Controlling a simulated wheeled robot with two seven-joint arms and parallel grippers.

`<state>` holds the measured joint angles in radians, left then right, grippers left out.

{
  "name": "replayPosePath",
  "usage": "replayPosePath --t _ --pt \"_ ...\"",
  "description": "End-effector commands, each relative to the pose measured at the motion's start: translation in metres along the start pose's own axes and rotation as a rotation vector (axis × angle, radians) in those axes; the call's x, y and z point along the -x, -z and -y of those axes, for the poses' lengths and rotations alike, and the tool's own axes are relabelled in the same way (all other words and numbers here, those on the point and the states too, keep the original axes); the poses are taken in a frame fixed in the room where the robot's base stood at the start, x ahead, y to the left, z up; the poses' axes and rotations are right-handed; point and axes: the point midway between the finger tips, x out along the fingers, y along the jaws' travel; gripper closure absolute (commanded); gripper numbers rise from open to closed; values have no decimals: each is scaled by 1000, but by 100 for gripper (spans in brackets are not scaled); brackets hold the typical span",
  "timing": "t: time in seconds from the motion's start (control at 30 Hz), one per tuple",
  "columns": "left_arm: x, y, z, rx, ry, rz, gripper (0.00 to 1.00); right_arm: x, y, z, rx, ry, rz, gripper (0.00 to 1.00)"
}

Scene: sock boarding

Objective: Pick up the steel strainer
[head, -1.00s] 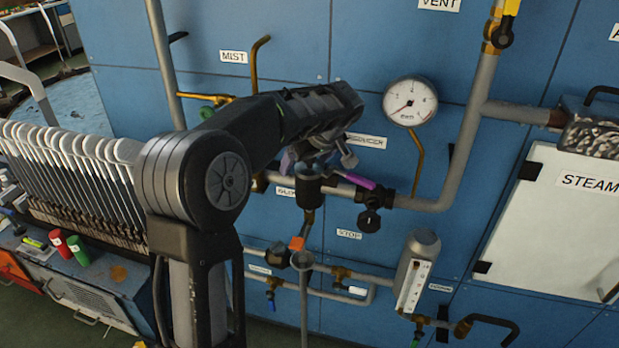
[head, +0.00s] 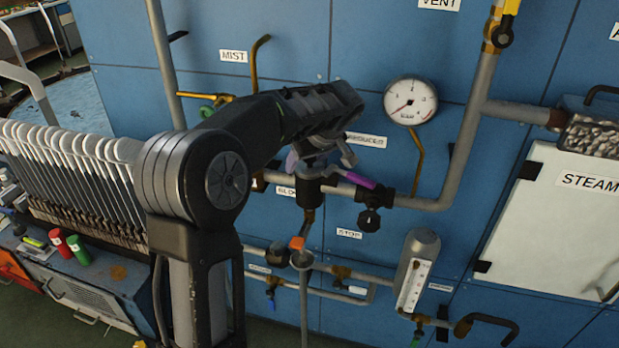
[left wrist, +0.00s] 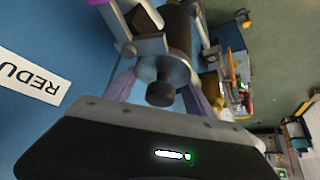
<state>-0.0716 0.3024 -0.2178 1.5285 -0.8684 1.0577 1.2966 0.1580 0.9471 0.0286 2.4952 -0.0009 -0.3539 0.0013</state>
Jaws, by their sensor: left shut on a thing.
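My left gripper (head: 318,165) is at the pipework on the blue wall, just above a dark valve body (head: 308,190). In the left wrist view its pale purple fingers (left wrist: 160,95) stand either side of a round grey metal piece (left wrist: 165,70) with a dark knob, and they are shut on it. I take this piece for the steel strainer, but its full shape is hidden by the fingers and wrist. It sits close against a dark cylinder (left wrist: 178,30); whether they are joined is unclear. My right gripper is not in view.
Pipes and a purple-handled valve (head: 355,181) lie just right of the gripper. A pressure gauge (head: 410,100) is up and right. A row of white boards (head: 75,165) and red and green cups (head: 77,250) are at left.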

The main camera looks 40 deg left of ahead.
Motion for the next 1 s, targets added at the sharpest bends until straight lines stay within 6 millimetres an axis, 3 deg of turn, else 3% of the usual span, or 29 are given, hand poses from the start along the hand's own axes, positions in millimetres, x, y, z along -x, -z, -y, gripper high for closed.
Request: replayPosePath --t 0.3,0.73,1.0 --pt "0 0 0 0 0 0 93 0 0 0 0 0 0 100" --pt "5 4 -1 1 -3 -2 94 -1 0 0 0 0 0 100" --pt "29 19 -1 3 -3 -4 94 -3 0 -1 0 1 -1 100"
